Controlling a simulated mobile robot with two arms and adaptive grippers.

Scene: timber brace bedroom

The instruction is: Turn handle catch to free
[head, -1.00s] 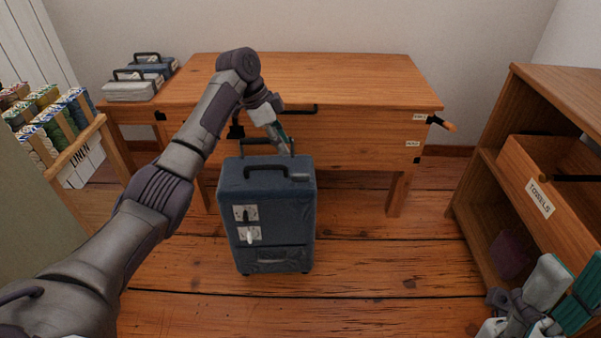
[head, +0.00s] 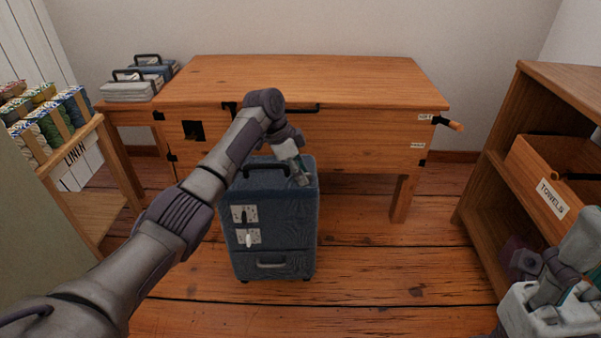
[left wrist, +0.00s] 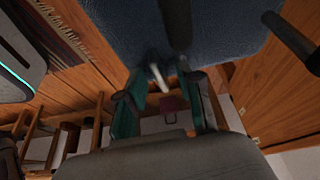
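A dark blue case (head: 290,225) stands upright on the floor. Its front has two pale plates, the upper with a black catch (head: 243,216) and the lower with a white catch (head: 249,239). A black handle (head: 266,168) arches over its top. My left gripper (head: 301,179) is at the right part of the case's top; contact is unclear. In the left wrist view the left gripper's (left wrist: 160,95) teal fingers are apart, with a small pale bar (left wrist: 159,78) seen between them, close to the blue case (left wrist: 215,35).
A wooden bench (head: 350,135) stands behind the case. A wooden cabinet (head: 540,90) with an open towels drawer (head: 535,175) is on the right. A linen rack (head: 98,130) is on the left. Floor in front of the case is clear.

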